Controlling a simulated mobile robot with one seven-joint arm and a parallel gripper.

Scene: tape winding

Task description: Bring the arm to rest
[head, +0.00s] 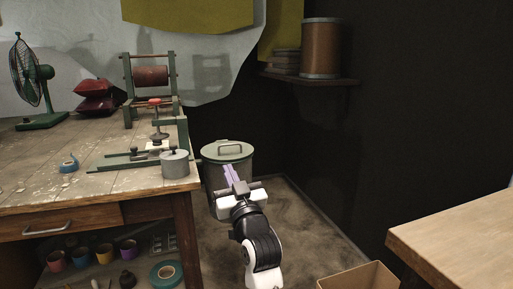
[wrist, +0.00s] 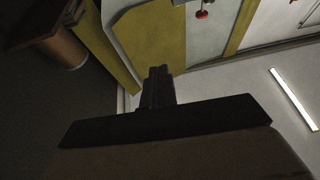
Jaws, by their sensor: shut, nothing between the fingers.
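My gripper (head: 229,174) is in the middle of the head view, at the end of my white and black arm. Its purple-grey fingers point up and are together, with nothing held. It is in front of a lidded bin (head: 243,154) and to the right of the workbench (head: 95,183), apart from the bench. In the wrist view my gripper (wrist: 157,75) shows dark and closed against the wall and ceiling.
The bench holds a fan (head: 36,85), a winding stand (head: 150,76), a grey cylinder (head: 175,164) and a blue tape dispenser (head: 69,163). A cardboard box (head: 358,276) and a wooden table (head: 460,235) are at lower right. Some floor (head: 290,225) between is clear.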

